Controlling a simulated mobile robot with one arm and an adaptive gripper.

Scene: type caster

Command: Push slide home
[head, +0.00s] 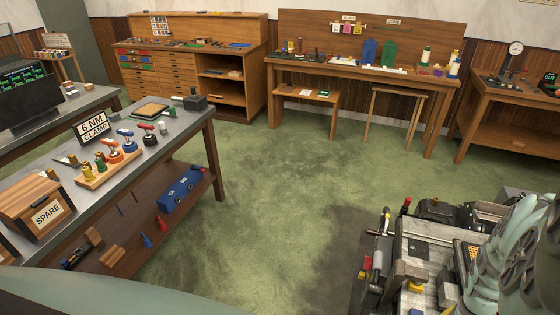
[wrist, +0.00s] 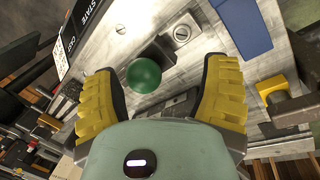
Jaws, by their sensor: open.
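In the wrist view my gripper (wrist: 162,72) is open, its two ribbed yellow fingers wide apart. A green ball knob (wrist: 144,75) shows between the fingers, nearer the left one, with a dark block (wrist: 160,50) just beyond it. I see no contact between the fingers and the knob. The knob appears to belong to the slide, but the slide's body and travel are not clear. In the head view the type caster (head: 410,255) stands at lower right, partly hidden by my pale green arm. The gripper itself cannot be made out there.
In the wrist view a blue block (wrist: 240,25) and a yellow part (wrist: 270,88) lie right of the fingers. A label plate (wrist: 82,20) is at upper left. In the head view a workbench (head: 205,118) stands left; the green floor (head: 270,190) between is clear.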

